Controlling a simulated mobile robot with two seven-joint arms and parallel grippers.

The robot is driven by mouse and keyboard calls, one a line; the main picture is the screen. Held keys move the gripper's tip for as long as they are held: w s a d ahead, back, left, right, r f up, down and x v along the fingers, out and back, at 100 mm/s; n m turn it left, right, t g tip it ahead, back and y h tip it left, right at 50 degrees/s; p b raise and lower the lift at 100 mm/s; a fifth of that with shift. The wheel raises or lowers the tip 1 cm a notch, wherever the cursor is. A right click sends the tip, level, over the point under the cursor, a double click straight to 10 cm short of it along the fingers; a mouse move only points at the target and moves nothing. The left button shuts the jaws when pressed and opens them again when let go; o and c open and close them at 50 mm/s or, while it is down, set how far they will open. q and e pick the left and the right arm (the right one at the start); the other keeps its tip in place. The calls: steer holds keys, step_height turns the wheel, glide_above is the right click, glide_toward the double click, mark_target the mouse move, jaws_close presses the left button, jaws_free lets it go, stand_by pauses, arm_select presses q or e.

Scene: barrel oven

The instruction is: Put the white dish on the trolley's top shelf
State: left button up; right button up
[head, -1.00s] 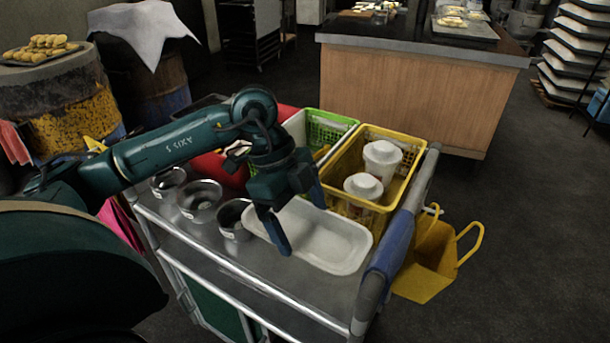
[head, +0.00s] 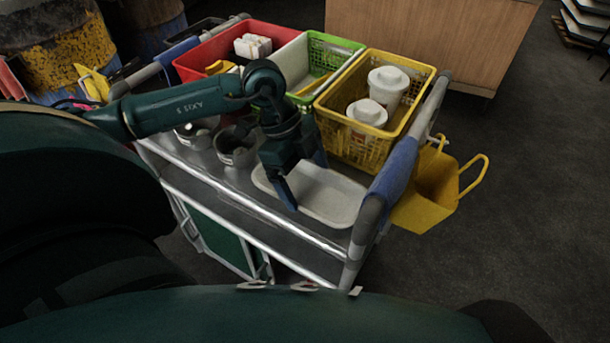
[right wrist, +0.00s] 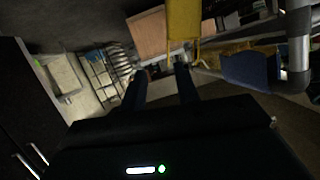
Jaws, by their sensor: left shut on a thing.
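The white dish (head: 335,197), a shallow oblong tray, is at the near right of the trolley's top shelf (head: 229,181) in the head view. My left gripper (head: 305,183) is shut on the dish at its left part, one finger in front and one behind. The dish looks level and at or just above the shelf; I cannot tell whether it touches. My right gripper (right wrist: 162,82) shows only in the right wrist view, with its fingers apart and nothing between them.
A yellow basket (head: 346,146) with two white-lidded tubs stands behind the dish. Green and red crates (head: 214,52) stand further left. Metal bowls (head: 236,148) sit left of my gripper. The trolley's blue-wrapped handle (head: 391,180) and a yellow bin (head: 430,195) are at the right.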

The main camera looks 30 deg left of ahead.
arm_select(q)
steer(key=o, duration=0.9)
arm_select(e)
steer(key=shift+r, duration=0.1)
arm_select(q)
steer(key=p+v, duration=0.1)
steer(key=v, duration=1.1)
arm_select(e)
steer(key=shift+w+a+f+g, duration=0.2)
steer(key=shift+a+f+g, duration=0.1)
steer(key=shift+g, duration=0.1)
steer(key=shift+r, duration=0.1)
